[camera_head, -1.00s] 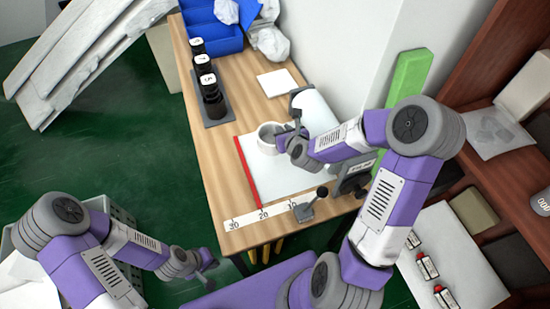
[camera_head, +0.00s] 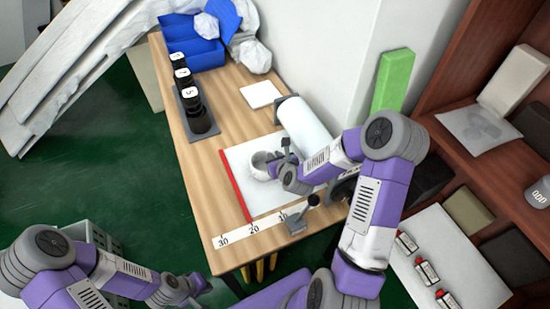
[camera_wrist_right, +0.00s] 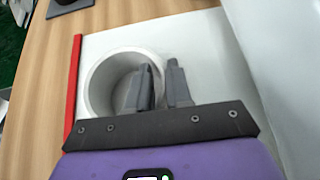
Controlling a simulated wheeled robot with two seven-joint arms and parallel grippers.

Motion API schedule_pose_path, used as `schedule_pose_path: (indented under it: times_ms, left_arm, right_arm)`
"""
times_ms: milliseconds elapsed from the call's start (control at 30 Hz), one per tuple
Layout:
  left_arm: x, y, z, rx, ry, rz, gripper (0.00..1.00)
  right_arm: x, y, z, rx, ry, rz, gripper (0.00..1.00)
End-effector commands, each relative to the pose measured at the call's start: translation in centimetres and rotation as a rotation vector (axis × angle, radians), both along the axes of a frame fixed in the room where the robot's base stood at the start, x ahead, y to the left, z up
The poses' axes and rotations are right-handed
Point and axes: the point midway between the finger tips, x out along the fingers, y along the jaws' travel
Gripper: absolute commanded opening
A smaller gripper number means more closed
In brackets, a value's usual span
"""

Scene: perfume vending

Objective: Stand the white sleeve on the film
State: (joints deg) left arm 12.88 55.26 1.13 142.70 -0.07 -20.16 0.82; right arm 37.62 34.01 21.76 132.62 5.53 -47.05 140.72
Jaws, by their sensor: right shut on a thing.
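The white sleeve (camera_head: 257,164) is a short round open tube at the film (camera_head: 235,160), a pale sheet with a red strip along its left edge. In the right wrist view the sleeve (camera_wrist_right: 92,72) shows its open mouth, over the film (camera_wrist_right: 180,42). My right gripper (camera_head: 284,162) is shut on the sleeve's wall, with one finger inside and one outside; it also shows in the right wrist view (camera_wrist_right: 162,85). The sleeve looks upright; I cannot tell whether its base touches the film. My left gripper (camera_head: 205,287) is low at the left, away from the table, its fingers unclear.
A white roll (camera_head: 303,128) lies behind the film. A ruler strip (camera_head: 240,233) and a lever (camera_head: 303,214) are at the table's front. Black bottles (camera_head: 190,98) stand on a dark tray at left. Blue bins (camera_head: 190,45) are at the back.

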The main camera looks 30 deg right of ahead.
Motion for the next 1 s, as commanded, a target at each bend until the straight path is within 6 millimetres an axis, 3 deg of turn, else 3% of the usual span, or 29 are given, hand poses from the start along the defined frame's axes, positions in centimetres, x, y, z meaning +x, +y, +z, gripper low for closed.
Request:
schedule_pose_path:
  times_ms: [100, 133, 300, 667, 1000]
  left_arm:
    - [0.0, 0.0, -0.2, 0.0, 0.0, 0.0, 0.0]
    - [0.0, 0.0, -0.1, 0.0, 0.0, 0.0, 0.0]
    - [0.0, 0.0, -0.1, 0.0, 0.0, 0.0, 0.0]
    - [0.0, 0.0, 0.2, 0.0, 0.0, 0.0, 0.0]
    - [0.0, 0.0, 2.5, 0.0, 0.0, 0.0, 0.0]
  right_arm:
    - [0.0, 0.0, -0.2, 0.0, 0.0, 0.0, 0.0]
    - [0.0, 0.0, -0.1, 0.0, 0.0, 0.0, 0.24]
    - [0.0, 0.0, -0.1, 0.0, 0.001, 0.0, 0.47]
    - [-0.3, 0.0, 0.3, -0.001, 0.0, -0.001, 0.47]
    - [-5.4, 0.5, 3.8, 0.001, 0.005, -0.001, 0.47]
